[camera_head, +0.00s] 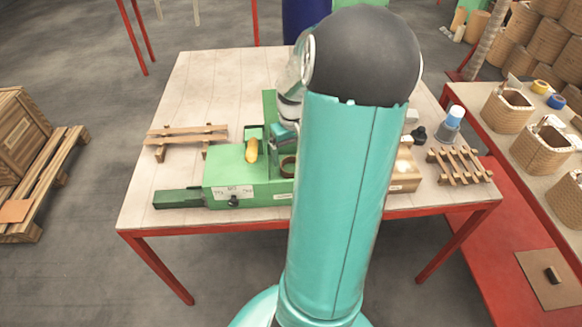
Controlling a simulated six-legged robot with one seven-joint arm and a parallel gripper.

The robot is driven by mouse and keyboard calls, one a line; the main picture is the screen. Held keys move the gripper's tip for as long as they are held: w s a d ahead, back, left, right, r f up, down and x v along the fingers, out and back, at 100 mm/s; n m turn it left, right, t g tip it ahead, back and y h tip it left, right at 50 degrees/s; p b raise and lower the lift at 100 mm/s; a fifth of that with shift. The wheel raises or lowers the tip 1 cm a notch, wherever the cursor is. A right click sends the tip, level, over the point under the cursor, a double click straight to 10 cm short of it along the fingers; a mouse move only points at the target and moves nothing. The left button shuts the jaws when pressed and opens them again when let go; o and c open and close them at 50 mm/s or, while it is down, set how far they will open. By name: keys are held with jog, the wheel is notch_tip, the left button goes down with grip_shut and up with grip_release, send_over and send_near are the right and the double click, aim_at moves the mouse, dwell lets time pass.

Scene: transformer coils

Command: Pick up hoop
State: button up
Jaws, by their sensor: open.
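My teal and grey arm fills the middle of the view and hides much of the table behind it. My gripper (284,146) shows only in part at the arm's left edge, pointing down over the green machine (228,172); its fingertips are hard to make out. A small brown ring (288,167), which looks like the hoop, sits at the machine just below the gripper and is partly hidden by my arm. I cannot tell whether the gripper touches it. No object is seen held in the jaws.
The machine stands on a red-legged table (190,95). A yellow cylinder (251,150) rises from it. A wooden rack (187,136) is at left, another rack (459,165) at right near a white-capped bottle (450,125). A side table holds woven baskets (507,112). The table's back left is clear.

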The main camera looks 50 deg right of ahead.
aim_at(293, 163)
notch_tip(293, 163, down, 5)
jog(key=shift+s+r, duration=0.15)
jog(key=shift+r, duration=0.05)
jog(key=shift+c, duration=0.5)
jog(key=c, duration=1)
jog(key=shift+o, duration=0.2)
jog(key=shift+r, duration=0.1)
